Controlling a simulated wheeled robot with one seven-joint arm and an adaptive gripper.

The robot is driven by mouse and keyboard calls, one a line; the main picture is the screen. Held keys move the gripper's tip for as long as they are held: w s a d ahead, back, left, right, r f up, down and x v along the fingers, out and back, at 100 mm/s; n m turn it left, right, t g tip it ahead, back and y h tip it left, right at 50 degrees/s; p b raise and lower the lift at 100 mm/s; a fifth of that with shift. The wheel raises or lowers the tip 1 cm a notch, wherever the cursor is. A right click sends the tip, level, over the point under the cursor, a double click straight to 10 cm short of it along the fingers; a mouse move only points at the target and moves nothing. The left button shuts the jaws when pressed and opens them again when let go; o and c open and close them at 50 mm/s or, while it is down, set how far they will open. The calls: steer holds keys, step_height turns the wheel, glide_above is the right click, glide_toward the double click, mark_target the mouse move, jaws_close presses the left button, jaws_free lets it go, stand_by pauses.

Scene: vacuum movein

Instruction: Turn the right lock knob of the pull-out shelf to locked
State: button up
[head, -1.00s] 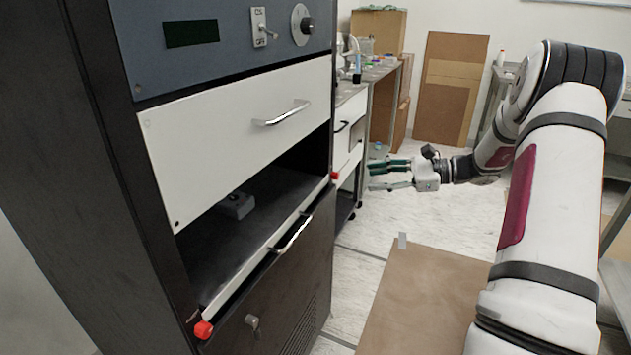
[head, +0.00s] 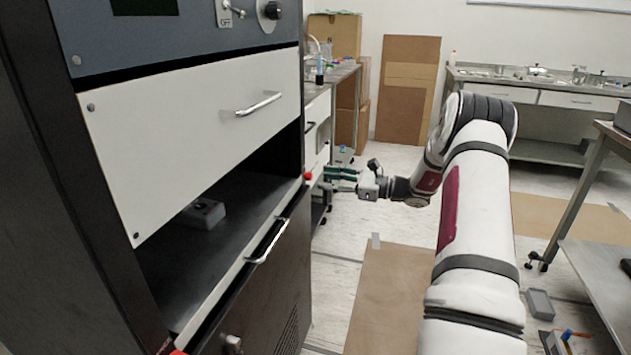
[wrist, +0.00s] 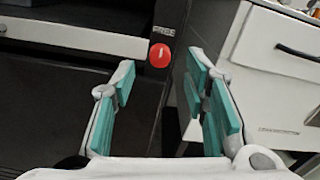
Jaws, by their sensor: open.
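The right lock knob (wrist: 160,56) is a red round knob on the dark cabinet post, with the label FREE (wrist: 163,31) above it in the wrist view. In the head view the knob (head: 307,176) is small, at the right end of the pull-out shelf (head: 239,262). My gripper (head: 327,180) is open and empty, just right of the knob in the head view. In the wrist view its teal-padded fingers (wrist: 162,98) are spread, with the knob ahead, above and between the fingertips. No contact shows. The left lock knob (head: 178,352) is red and cut off at the bottom edge.
The shelf has a metal bar handle (head: 267,240) and a small grey box (head: 203,213) stands inside its bay. A white drawer (head: 195,138) is above. A white drawer unit (wrist: 270,78) stands close to the right of the post. Open floor lies behind my arm.

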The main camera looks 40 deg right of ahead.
mark_target(308, 176)
steer(key=shift+b+x, duration=0.35)
steer(key=shift+x, duration=1.7)
jaws_close()
